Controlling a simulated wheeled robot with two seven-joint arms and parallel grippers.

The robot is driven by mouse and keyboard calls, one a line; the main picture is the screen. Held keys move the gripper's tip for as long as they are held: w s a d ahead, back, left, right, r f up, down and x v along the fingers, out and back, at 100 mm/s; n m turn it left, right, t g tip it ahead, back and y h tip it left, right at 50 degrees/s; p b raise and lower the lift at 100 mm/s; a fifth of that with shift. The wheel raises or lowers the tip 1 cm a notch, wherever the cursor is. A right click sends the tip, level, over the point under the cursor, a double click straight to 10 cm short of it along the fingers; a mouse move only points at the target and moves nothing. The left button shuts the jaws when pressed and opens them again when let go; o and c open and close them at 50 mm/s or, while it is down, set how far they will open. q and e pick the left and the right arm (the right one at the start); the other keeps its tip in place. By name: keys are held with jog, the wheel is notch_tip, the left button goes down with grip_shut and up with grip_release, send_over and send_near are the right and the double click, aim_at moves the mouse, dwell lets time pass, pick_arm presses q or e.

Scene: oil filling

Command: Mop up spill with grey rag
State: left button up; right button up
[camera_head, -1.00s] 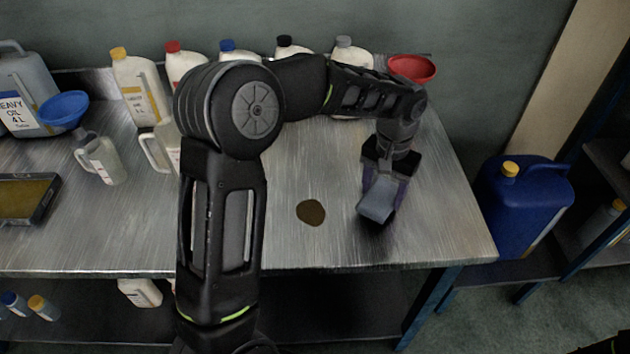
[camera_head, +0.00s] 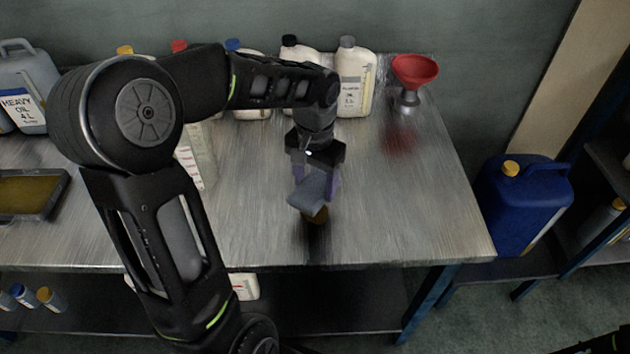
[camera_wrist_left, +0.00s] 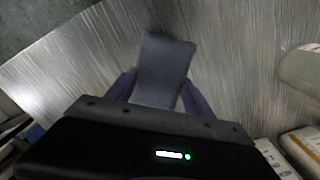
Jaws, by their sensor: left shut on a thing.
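The grey rag (camera_head: 309,194) is held between the purple fingers of my left gripper (camera_head: 316,182), which points down over the metal workbench (camera_head: 400,215). The rag also shows in the left wrist view (camera_wrist_left: 163,68), between the two fingers (camera_wrist_left: 160,92). A brown oil spill (camera_head: 320,214) lies on the bench right by the rag's lower edge. The rag and gripper hide part of it. I cannot tell whether the rag touches the bench. My right gripper is not in view.
A red funnel (camera_head: 414,71) stands at the back right of the bench. White bottles (camera_head: 355,80) line the back edge. A tray of oil (camera_head: 28,194) lies at the left. A blue canister (camera_head: 527,205) stands beyond the right edge. The bench's right part is clear.

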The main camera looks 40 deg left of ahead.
aim_at(333, 219)
pick_arm(q)
jog(key=shift+f+b, duration=1.95)
jog(key=shift+f, duration=0.6)
jog(key=shift+f+b, duration=0.3)
jog(key=shift+f, duration=0.1)
jog(key=shift+a, duration=0.1)
jog(key=a+p, duration=0.1)
jog(key=a, duration=0.4)
jog(key=shift+d, duration=0.15)
jog(key=d+b, duration=0.1)
jog(key=d, duration=0.9)
